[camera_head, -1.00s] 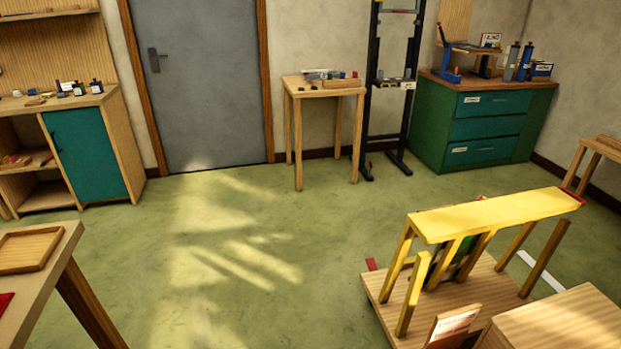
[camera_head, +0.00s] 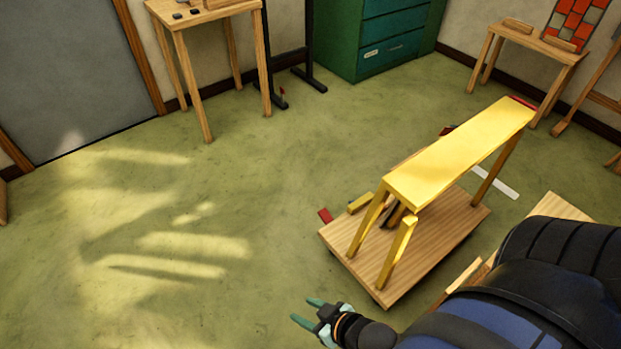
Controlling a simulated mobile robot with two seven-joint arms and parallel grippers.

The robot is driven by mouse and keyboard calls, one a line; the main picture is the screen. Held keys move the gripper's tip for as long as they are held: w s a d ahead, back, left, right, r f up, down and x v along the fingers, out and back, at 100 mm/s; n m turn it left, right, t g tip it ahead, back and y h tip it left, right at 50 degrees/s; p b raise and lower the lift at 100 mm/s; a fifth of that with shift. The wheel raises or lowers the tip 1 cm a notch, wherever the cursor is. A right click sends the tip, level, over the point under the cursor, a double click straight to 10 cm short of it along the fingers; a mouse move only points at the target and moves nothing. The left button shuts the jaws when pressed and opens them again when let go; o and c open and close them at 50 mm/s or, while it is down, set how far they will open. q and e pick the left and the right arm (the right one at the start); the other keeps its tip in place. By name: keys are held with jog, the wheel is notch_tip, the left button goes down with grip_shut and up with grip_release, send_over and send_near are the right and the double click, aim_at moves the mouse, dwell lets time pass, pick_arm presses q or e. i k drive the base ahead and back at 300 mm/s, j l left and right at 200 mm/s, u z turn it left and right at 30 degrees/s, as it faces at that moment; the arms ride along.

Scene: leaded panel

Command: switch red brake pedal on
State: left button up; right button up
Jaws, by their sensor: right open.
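A small red piece (camera_head: 325,215), which looks like the brake pedal, sticks out at the left corner of a low wooden cart (camera_head: 400,272). It is too small to tell whether it is pressed or raised. My right gripper (camera_head: 304,311) is open and empty, with green fingertips pointing left. In the picture it is below the red piece and left of the cart, apart from both. My left gripper is out of view.
A yellow raised beam (camera_head: 460,150) on legs stands over the cart. A yellow block (camera_head: 361,203) is beside the red piece. A wooden surface (camera_head: 560,208) lies partly behind my right arm. The green floor (camera_head: 250,210) left of the cart is clear.

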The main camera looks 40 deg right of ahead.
aim_at(326, 216)
jog(key=i+z, duration=0.35)
jog(key=i+j+z, duration=0.1)
jog(key=i+z, duration=0.25)
jog(key=i+j+z, duration=0.3)
jog(key=i+z, duration=0.25)
jog(key=z, duration=0.2)
jog(key=i+j+z, duration=0.25)
jog(key=z, duration=0.25)
jog(key=k+j+z, duration=0.25)
jog(key=j, duration=0.2)
jog(key=k+j+z, duration=0.25)
jog(key=k+j, duration=0.1)
jog(key=j, duration=0.1)
